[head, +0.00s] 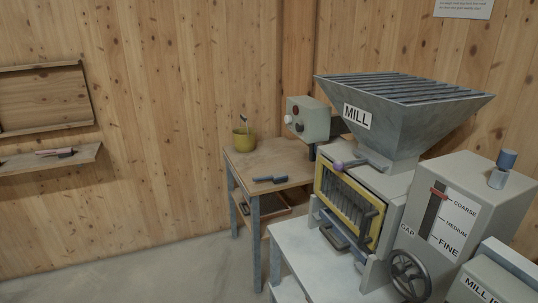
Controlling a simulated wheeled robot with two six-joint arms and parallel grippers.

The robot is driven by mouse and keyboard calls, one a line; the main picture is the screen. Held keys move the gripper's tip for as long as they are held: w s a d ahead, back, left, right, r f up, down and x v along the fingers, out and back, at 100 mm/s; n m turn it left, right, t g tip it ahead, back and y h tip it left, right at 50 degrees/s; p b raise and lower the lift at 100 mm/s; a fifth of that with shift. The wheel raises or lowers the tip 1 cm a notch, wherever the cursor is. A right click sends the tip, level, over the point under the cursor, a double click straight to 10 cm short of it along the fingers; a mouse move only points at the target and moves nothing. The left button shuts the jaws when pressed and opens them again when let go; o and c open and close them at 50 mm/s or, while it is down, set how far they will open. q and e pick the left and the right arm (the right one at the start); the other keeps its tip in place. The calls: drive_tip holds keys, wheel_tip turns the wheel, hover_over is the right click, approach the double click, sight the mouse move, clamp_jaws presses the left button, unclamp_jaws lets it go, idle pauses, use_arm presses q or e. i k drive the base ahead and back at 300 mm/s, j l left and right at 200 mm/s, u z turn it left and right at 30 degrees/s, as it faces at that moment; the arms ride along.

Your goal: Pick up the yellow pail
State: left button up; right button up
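The yellow pail (243,141) stands upright on the small wooden-topped table (268,161), near its back left corner. A thin dark upright piece, perhaps a handle, shows above its rim. Neither of my grippers is in the head view, so nothing of mine is near the pail.
A dark blue-grey tool (269,179) lies at the table's front. The grey mill (400,105) and a control box (308,118) stand to the right. A pale bench (305,262) is in front. A wall shelf (50,166) is at left. Floor (150,275) left of the table is clear.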

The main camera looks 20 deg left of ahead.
sight(244, 137)
drive_tip(key=i+j+z, duration=0.1)
drive_tip(key=j, duration=0.3)
drive_tip(key=i+j+z, duration=0.1)
drive_tip(key=j, duration=0.3)
drive_tip(key=i+j+z, duration=0.1)
drive_tip(key=i+j, duration=0.15)
drive_tip(key=j, duration=0.2)
drive_tip(key=i+j+z, duration=0.1)
drive_tip(key=j, duration=0.3)
drive_tip(key=i+j+z, duration=0.1)
drive_tip(key=j, duration=0.35)
